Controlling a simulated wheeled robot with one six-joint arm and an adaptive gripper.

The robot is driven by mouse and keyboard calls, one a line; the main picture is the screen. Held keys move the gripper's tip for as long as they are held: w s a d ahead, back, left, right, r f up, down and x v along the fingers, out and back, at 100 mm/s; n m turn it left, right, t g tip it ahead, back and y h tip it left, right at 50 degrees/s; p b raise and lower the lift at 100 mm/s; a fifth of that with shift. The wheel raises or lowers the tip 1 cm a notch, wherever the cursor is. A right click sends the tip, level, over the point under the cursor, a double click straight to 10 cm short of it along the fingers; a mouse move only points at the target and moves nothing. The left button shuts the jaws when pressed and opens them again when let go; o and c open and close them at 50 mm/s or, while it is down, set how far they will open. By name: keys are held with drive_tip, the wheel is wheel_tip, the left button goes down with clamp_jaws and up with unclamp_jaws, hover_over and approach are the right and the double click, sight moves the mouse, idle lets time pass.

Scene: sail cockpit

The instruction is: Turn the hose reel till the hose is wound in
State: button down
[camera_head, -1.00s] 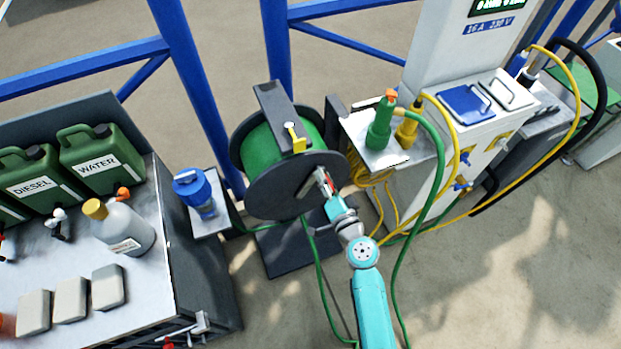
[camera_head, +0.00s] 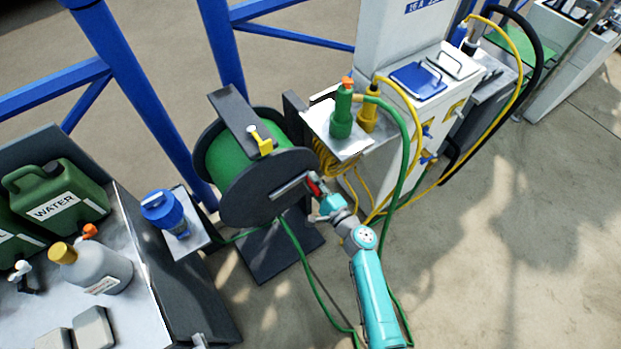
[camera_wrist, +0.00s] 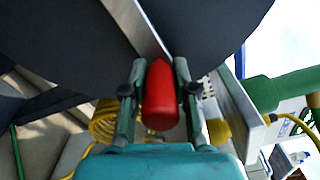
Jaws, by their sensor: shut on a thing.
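The hose reel (camera_head: 240,192) stands in the middle of the head view, with black side discs and green hose (camera_head: 225,155) wound on its drum. A grey crank arm (camera_head: 291,186) crosses its near disc and ends in a red handle (camera_wrist: 160,95). My gripper (camera_wrist: 158,80) is shut on the red handle, one finger on each side of it in the wrist view. A yellow-and-white piece (camera_head: 260,140) sits on the reel's frame. A length of green hose (camera_head: 307,270) hangs from the reel and runs along the floor, passing behind my arm.
A shelf with a green fitting (camera_head: 342,110) and a yellow fitting (camera_head: 368,108) stands close right of the reel. A blue-capped post (camera_head: 165,212) is at left. A bench with a green water can (camera_head: 55,195) is at far left.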

drive_tip(key=shift+a+f+m, duration=0.1)
drive_tip(key=shift+f+m, duration=1.5)
drive_tip(key=c, duration=0.9)
unclamp_jaws()
drive_tip(key=shift+s, duration=0.1)
drive_tip(key=v, duration=1.2)
